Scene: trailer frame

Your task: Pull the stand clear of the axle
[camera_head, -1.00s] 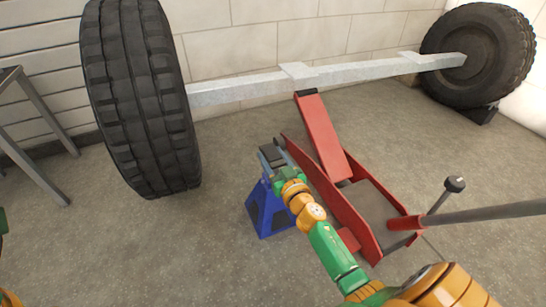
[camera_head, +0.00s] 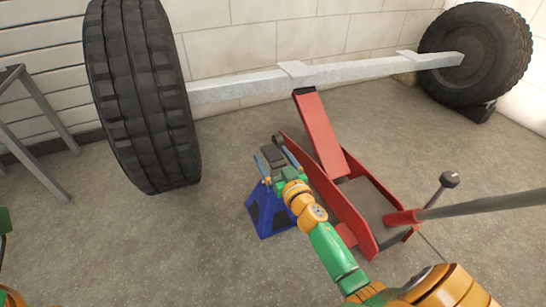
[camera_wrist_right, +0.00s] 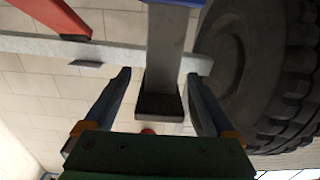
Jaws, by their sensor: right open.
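The blue stand (camera_head: 266,212) is upright on the floor, in front of the axle (camera_head: 335,73) and apart from it, left of the red jack. My right gripper (camera_head: 275,158) is at the top of the stand, its fingers open on either side of the post and dark head. In the right wrist view, the grey post (camera_wrist_right: 172,60) and dark saddle (camera_wrist_right: 160,106) stand between the spread fingers of my right gripper (camera_wrist_right: 157,98), with gaps visible on both sides. My right wrist and forearm hide part of the stand. My left gripper is out of view.
The red jack (camera_head: 322,135) reaches up to the axle's middle, its long grey handle (camera_head: 485,207) extending right. A big tyre (camera_head: 140,100) stands at left, another wheel (camera_head: 478,55) at back right. A metal-legged table (camera_head: 40,140) is at far left. Floor left of the stand is clear.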

